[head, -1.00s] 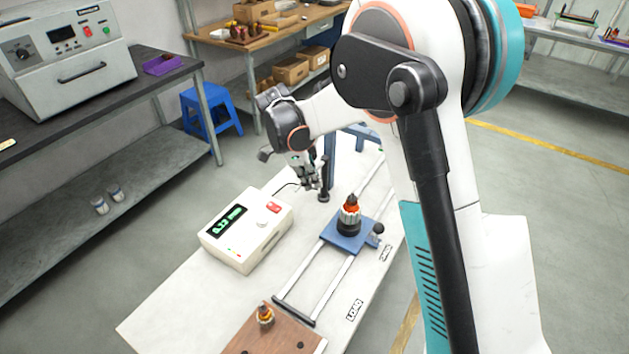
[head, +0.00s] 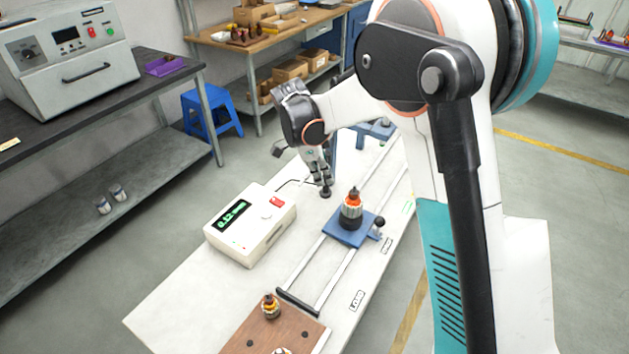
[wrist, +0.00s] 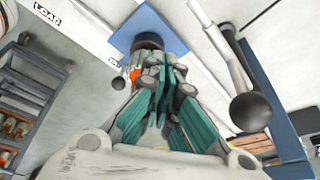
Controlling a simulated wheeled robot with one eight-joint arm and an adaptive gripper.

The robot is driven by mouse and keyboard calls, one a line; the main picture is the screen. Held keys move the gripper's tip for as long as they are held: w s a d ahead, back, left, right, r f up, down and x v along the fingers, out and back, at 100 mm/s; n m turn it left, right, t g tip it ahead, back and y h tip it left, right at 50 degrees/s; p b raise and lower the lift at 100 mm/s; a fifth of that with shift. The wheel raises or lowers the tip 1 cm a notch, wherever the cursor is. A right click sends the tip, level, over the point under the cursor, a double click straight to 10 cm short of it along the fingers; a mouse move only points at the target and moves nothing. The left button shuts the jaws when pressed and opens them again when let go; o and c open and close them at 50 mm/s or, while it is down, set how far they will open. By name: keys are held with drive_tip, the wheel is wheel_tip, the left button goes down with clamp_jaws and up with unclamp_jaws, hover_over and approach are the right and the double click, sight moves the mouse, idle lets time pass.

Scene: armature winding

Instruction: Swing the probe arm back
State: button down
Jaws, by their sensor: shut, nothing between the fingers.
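The orange-and-copper armature (head: 351,208) stands upright on a blue carriage (head: 340,234), right of my gripper.
A white meter box (head: 250,225) with a green display stands left of the rails (head: 305,262). A brown wooden board (head: 262,333) with another armature (head: 270,306) is at the near end. A blue column (wrist: 275,100) stands beside the ball knob. The bench's left front is clear.

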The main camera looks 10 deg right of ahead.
wheel_tip(320, 180, up, 7)
drive_tip(key=w+a+p, duration=0.1)
drive_tip(key=w, duration=0.1)
drive_tip(key=shift+a+r+p, duration=0.2)
drive_tip(key=shift+a+p, duration=0.1)
drive_tip(key=shift+p, duration=0.05)
drive_tip(key=s+d+r+n+t+y+b, duration=0.1)
drive_tip(key=s+d+r+n+t, duration=0.1)
drive_tip(key=s+d+r+n, duration=0.4)
drive_tip(key=s+d+r+n+t+y+b, duration=0.1)
drive_tip(key=s+d+r+n, duration=0.2)
drive_tip(key=s, duration=0.5)
drive_tip(key=s+d+f+n+t, duration=0.1)
drive_tip(key=s+n, duration=0.3)
drive_tip(key=s, duration=0.4)
drive_tip(key=s+d+f+n+t+y+b, duration=0.1)
drive_tip(key=s+d+f+n+t, duration=0.1)
drive_tip(key=s+n, duration=0.3)
drive_tip(key=s+t, duration=0.1)
drive_tip(key=s, duration=0.1)
drive_tip(key=shift+s+d+f+n+y, duration=0.3)
drive_tip(key=shift+s, duration=0.1)
